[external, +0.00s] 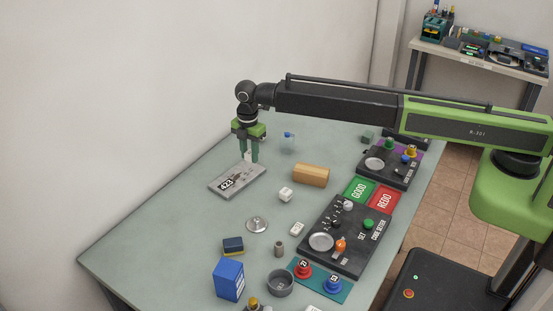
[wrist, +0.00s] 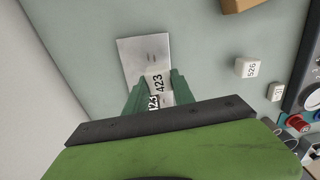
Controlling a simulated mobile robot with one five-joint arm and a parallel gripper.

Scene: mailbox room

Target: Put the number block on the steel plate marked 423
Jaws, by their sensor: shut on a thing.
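The steel plate (external: 253,176) lies flat at the far left of the table, marked 423 on a dark label at its left end. My gripper (external: 248,160) points straight down over the plate's far end, its green fingers shut on a small white number block (external: 247,155). In the wrist view the plate (wrist: 143,52) extends ahead of my gripper (wrist: 156,92). The number block (wrist: 153,103) sits between the fingers, its digits partly cut off by my gripper body. The figure 423 shows just beyond it. I cannot tell whether the block touches the plate.
A small blue-topped item (external: 289,136) stands behind. A dark control panel (external: 340,253) is at right. The table left of the plate is clear.

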